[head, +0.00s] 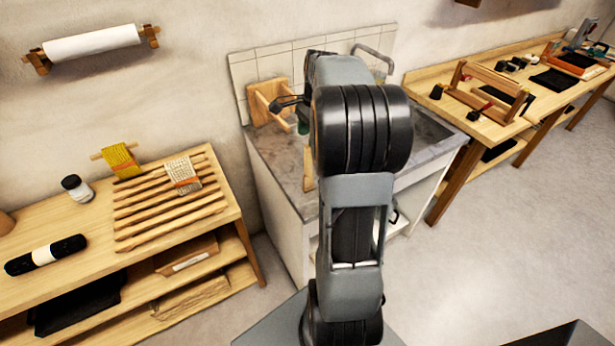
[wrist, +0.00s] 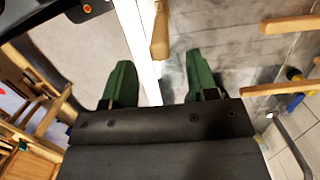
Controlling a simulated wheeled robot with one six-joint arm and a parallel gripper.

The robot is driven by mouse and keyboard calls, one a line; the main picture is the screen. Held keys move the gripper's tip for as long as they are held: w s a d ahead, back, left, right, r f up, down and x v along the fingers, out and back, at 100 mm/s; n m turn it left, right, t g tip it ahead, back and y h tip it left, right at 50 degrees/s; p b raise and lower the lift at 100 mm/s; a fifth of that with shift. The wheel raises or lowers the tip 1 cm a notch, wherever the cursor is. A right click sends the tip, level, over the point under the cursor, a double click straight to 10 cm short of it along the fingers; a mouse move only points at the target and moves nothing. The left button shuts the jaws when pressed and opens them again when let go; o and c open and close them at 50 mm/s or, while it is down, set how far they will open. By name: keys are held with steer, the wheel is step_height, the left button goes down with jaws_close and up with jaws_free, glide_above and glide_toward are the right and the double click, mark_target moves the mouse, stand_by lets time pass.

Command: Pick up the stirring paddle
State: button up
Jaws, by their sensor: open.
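The stirring paddle shows in the wrist view as a pale wooden handle (wrist: 161,32) with a rounded end. It lies at the counter's edge, just beyond the gap between my fingertips and not between them. In the head view a pale wooden piece (head: 309,168), which looks like the same paddle, lies at the counter's front left, partly behind my arm. My gripper (wrist: 158,63) has two green fingers spread apart with nothing between them. In the head view my arm hides most of the gripper. The paddle's other end is cut off in the wrist view.
The grey stone counter (head: 278,158) has a wooden rack (head: 262,104) at its back left; the rack's bars (wrist: 285,88) show at right in the wrist view. A slatted table (head: 235,207) stands left and a long workbench (head: 480,128) right. Open floor (head: 490,250) lies right.

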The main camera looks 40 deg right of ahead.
mark_target(307, 151)
steer(key=shift+a+f+p, duration=0.15)
steer(key=shift+a+f, duration=0.1)
steer(key=shift+f, duration=1.25)
steer(key=shift+a+f+p, duration=0.15)
steer(key=shift+a+f, duration=0.05)
steer(key=shift+f, duration=1.3)
jaws_close()
steer(key=shift+r, duration=0.1)
